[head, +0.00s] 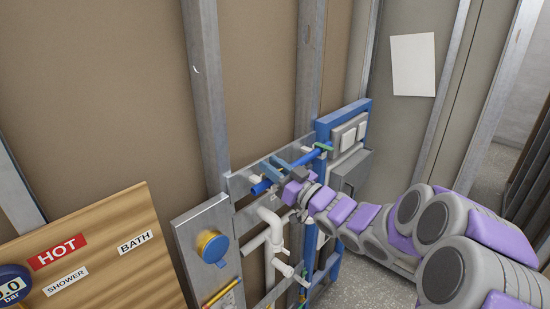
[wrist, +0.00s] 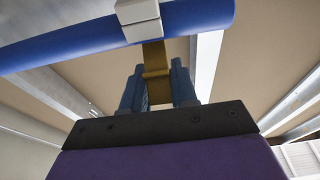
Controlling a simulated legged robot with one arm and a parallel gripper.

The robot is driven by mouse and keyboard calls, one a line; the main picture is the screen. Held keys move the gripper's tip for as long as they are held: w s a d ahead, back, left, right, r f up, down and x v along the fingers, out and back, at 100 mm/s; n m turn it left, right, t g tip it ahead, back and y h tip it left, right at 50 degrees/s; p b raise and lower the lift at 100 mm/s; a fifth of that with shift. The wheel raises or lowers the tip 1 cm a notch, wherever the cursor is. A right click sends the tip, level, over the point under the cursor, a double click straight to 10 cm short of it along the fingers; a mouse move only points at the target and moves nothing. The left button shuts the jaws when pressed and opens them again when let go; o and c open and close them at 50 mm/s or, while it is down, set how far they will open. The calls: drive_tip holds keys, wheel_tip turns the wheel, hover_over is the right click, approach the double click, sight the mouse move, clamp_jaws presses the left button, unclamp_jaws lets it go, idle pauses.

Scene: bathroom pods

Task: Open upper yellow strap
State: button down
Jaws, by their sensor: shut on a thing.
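The yellow strap (wrist: 154,56) hangs below a blue pipe (wrist: 70,45) in the wrist view, beside a whitish clip (wrist: 138,18) on the pipe. My gripper (wrist: 158,78) is below the pipe, with its two blue fingers on either side of the strap, shut on it. In the head view my gripper (head: 280,166) is at the blue pipe (head: 259,187) on the wall frame. The strap is too small or hidden to make out there.
White pipework (head: 272,232) hangs below the blue pipe. A blue frame with a grey panel (head: 350,172) stands right of my gripper. A metal plate with a blue-and-yellow round part (head: 213,247) and a wooden board (head: 110,235) are at left.

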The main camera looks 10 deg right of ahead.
drive_tip(key=g+p, duration=0.1)
drive_tip(key=p, duration=0.1)
drive_tip(key=r+g+h+p, duration=0.1)
drive_tip(key=p, duration=0.2)
drive_tip(key=shift+w+a+r+p, duration=0.2)
drive_tip(key=shift+w+r+p, duration=0.1)
drive_tip(key=g+h+p, duration=0.1)
drive_tip(key=p, duration=0.3)
drive_tip(key=w+g+h+p, duration=0.1)
drive_tip(key=p, duration=0.3)
drive_tip(key=shift+a+r, duration=0.3)
drive_tip(key=g+p, duration=0.1)
drive_tip(key=p, duration=0.3)
drive_tip(key=shift+w+a+h, duration=0.15)
drive_tip(key=shift+a+h, duration=0.05)
drive_tip(key=shift+h, duration=0.2)
drive_tip(key=p, duration=0.1)
drive_tip(key=g+p, duration=0.1)
drive_tip(key=shift+w+a+f+h+p, duration=0.1)
drive_tip(key=shift+w+f+h+p, duration=0.1)
drive_tip(key=shift+f+h+p, duration=0.15)
drive_tip(key=shift+p, duration=0.35)
drive_tip(key=c, duration=1.3)
unclamp_jaws()
drive_tip(key=o, duration=0.3)
drive_tip(key=shift+w+a+f, duration=0.1)
drive_tip(key=shift+w+f, duration=0.05)
drive_tip(key=shift+w, duration=0.1)
drive_tip(key=shift+o, duration=0.2)
drive_tip(key=shift+s, duration=0.1)
